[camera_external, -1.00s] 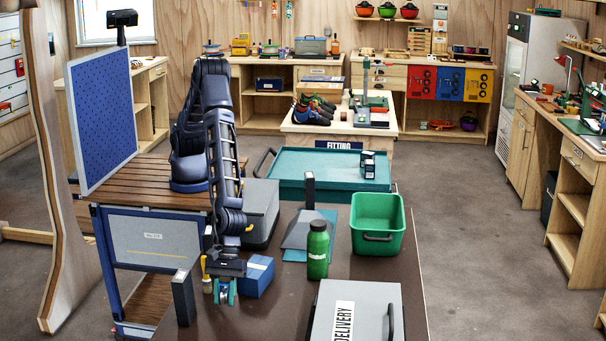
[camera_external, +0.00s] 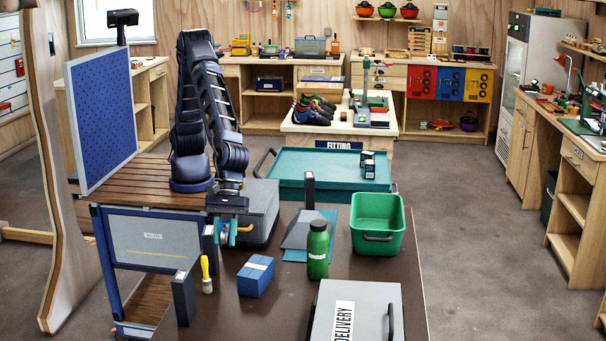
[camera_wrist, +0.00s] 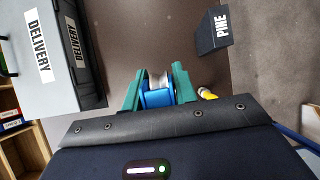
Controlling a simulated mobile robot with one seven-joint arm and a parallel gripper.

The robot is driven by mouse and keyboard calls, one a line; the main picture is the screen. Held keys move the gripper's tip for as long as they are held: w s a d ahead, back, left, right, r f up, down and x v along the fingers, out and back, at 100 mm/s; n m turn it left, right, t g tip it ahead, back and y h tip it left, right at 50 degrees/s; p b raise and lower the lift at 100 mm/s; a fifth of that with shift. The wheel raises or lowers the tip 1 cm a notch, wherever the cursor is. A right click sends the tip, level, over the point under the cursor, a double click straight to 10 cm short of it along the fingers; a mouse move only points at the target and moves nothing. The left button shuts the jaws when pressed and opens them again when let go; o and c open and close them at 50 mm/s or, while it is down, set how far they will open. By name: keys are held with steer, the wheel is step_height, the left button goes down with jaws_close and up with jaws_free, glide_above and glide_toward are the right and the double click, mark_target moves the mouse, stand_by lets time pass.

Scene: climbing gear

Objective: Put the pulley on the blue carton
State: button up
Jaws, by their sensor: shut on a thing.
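My gripper (camera_external: 226,236) is raised above the dark brown table, beside the grey case, with its green fingers pointing down. In the wrist view, my gripper (camera_wrist: 157,88) is shut on the pulley (camera_wrist: 157,92), a blue piece with a pale metallic wheel. In the external view, the pulley is small and mostly covered by the fingers. The blue carton (camera_external: 254,281) sits on the table, lower and to the right of my gripper in the external view. It has a pale label on top, which looks clear of objects. I do not see it in the wrist view.
A yellow-handled brush (camera_external: 206,271) and an upright dark block (camera_external: 183,299) stand left of the carton. A green bottle (camera_external: 318,252), a green bin (camera_external: 377,226) and a grey DELIVERY box (camera_external: 340,312) are to its right. A grey case (camera_external: 262,205) is behind.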

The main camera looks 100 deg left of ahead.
step_height(320, 180, up, 6)
glide_above(254, 271)
steer(key=a, duration=0.2)
step_height(254, 271, down, 20)
steer(key=shift+r, duration=0.1)
steer(key=shift+f, duration=0.2)
steer(key=o, duration=1)
steer(key=shift+a+r, duration=0.1)
steer(key=shift+r, duration=0.35)
steer(key=v, duration=1.1)
steer(key=shift+a+r, duration=0.15)
steer(key=shift+r, duration=0.05)
